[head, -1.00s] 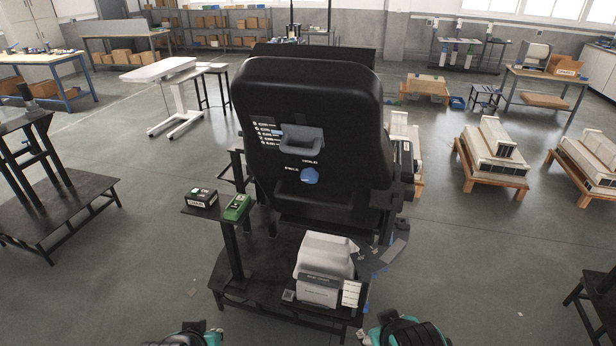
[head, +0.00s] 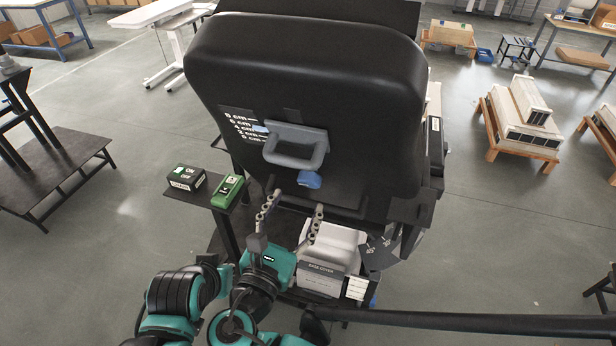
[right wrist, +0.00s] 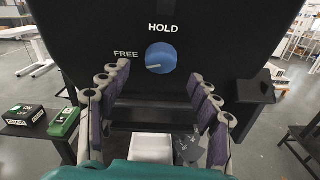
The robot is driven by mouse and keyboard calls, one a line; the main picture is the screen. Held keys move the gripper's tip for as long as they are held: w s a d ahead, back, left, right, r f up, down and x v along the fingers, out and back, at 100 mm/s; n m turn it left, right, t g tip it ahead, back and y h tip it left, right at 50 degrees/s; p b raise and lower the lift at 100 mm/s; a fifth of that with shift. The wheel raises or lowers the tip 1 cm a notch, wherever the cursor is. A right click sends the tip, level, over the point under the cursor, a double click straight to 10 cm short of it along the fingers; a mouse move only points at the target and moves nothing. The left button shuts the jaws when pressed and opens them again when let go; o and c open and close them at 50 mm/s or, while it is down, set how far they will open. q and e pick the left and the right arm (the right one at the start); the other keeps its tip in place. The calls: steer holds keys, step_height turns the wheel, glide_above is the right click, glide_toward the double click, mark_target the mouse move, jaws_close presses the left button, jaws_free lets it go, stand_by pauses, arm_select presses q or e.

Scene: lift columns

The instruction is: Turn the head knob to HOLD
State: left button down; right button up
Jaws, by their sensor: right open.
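The blue head knob (head: 309,180) is on the back of the black headrest panel (head: 300,80), below a grey handle. In the right wrist view the knob (right wrist: 161,57) has HOLD printed above it and FREE at its left; its pale pointer mark lies at the left, on the FREE side. My right gripper (head: 293,213) is open, below the knob in the head view. In the right wrist view its fingers (right wrist: 154,85) stand apart to either side and below the knob, with nothing between them. I see no fingers of my left gripper.
The grey handle (head: 295,147) sits just above the knob, beside a centimetre scale. A green box (head: 228,190) and a black box (head: 187,178) stand on a small shelf at the left. A white base cover (head: 330,250) lies below the gripper.

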mark_target(307, 184)
steer(key=b+x, duration=0.1)
steer(key=x, duration=0.5)
steer(key=shift+w+d, duration=0.15)
steer(key=shift+w, duration=0.1)
steer(key=shift+c, duration=0.3)
steer(key=c, duration=1.1)
